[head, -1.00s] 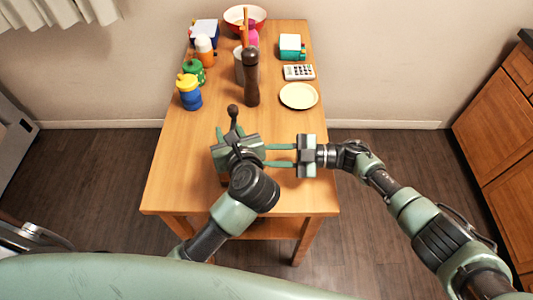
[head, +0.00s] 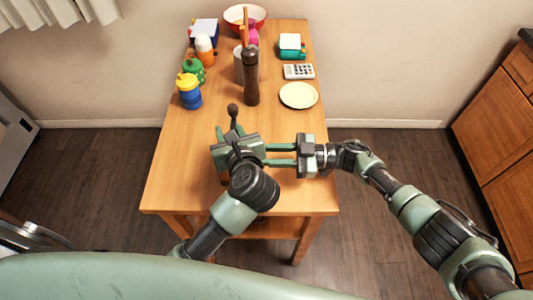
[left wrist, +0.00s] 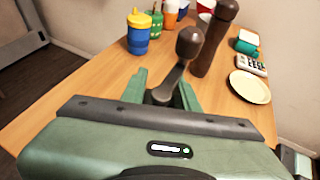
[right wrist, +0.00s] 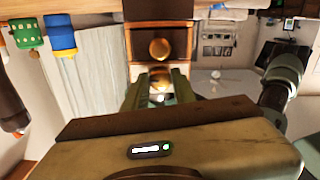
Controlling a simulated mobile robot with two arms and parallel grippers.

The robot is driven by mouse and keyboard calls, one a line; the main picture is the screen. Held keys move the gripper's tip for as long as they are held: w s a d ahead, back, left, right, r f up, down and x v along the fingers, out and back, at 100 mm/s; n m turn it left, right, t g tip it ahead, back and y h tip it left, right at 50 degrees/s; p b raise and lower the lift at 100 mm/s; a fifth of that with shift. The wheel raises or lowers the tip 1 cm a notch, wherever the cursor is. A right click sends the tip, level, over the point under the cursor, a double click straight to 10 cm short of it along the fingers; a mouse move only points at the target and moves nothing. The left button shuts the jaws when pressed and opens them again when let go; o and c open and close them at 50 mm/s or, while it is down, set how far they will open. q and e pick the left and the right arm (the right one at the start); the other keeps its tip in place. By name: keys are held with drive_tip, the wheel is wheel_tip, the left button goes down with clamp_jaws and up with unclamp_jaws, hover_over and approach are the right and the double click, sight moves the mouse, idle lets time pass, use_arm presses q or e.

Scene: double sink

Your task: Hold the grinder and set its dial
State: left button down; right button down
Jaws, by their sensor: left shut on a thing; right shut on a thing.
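The grinder shows in the left wrist view as a crank with a dark round knob (left wrist: 190,40). The knob also stands up in the head view (head: 232,110). My left gripper (head: 232,135) is shut on the grinder's body, which its fingers mostly hide. My right gripper (head: 268,155) comes in from the right with its fingers against the grinder's side. In the right wrist view a brown wooden face with a round brass knob (right wrist: 160,48) lies ahead. A second brassy round part, apparently the dial (right wrist: 159,84), sits between the right fingers, which are shut on it.
A tall dark pepper mill (head: 251,77) stands behind the grinder. A cream plate (head: 298,95) and a calculator (head: 299,71) lie at right. A blue-and-yellow cup (head: 189,92) and a green cup (head: 194,70) stand at left. The table's front is clear.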

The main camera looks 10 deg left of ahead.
use_arm(q)
drive_tip(key=shift+s+f, duration=0.15)
drive_tip(key=shift+f, duration=0.35)
use_arm(e)
drive_tip(key=shift+a+r, duration=0.1)
drive_tip(key=shift+r, duration=0.15)
use_arm(q)
drive_tip(key=shift+d, duration=0.1)
use_arm(e)
drive_tip(key=c, duration=1.4)
unclamp_jaws()
drive_tip(key=shift+o, duration=1.3)
drive_tip(key=shift+f, duration=0.15)
drive_tip(key=v, duration=1.2)
use_arm(q)
drive_tip(key=c, duration=1)
unclamp_jaws()
drive_tip(key=shift+o, duration=0.2)
drive_tip(key=shift+r, duration=0.1)
